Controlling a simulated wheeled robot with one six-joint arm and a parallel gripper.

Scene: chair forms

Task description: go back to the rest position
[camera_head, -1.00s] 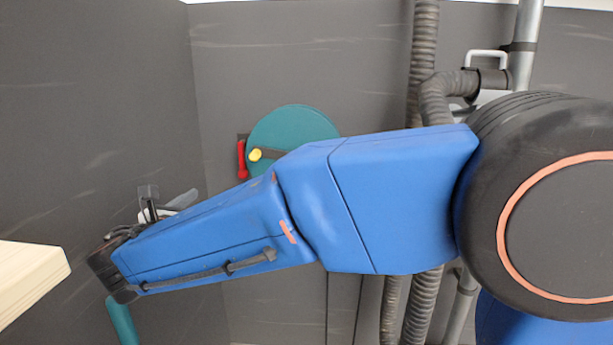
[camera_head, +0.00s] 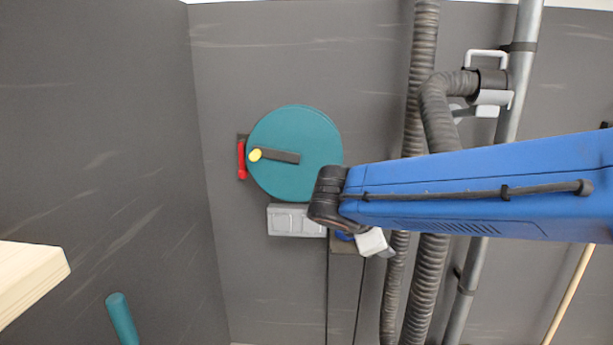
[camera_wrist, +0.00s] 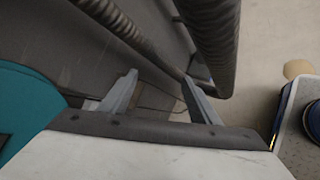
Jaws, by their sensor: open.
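My gripper (camera_wrist: 160,95) is open in the wrist view, with its two grey fingers apart and nothing between them. In the head view my blue arm reaches in from the right, and its dark wrist overlaps the wall area just right of the teal disc. The white part of my gripper (camera_head: 376,243) shows below the wrist there; its fingertips are hard to make out. Part of the disc also shows at the left of the wrist view (camera_wrist: 25,95).
Ribbed hoses (camera_head: 425,60) and a grey metal pipe (camera_head: 525,50) run down the wall close to my arm. A red handle (camera_head: 241,160) and a grey box (camera_head: 290,220) sit by the disc. A pale wooden edge (camera_head: 35,275) and a teal post (camera_head: 122,318) stand at left.

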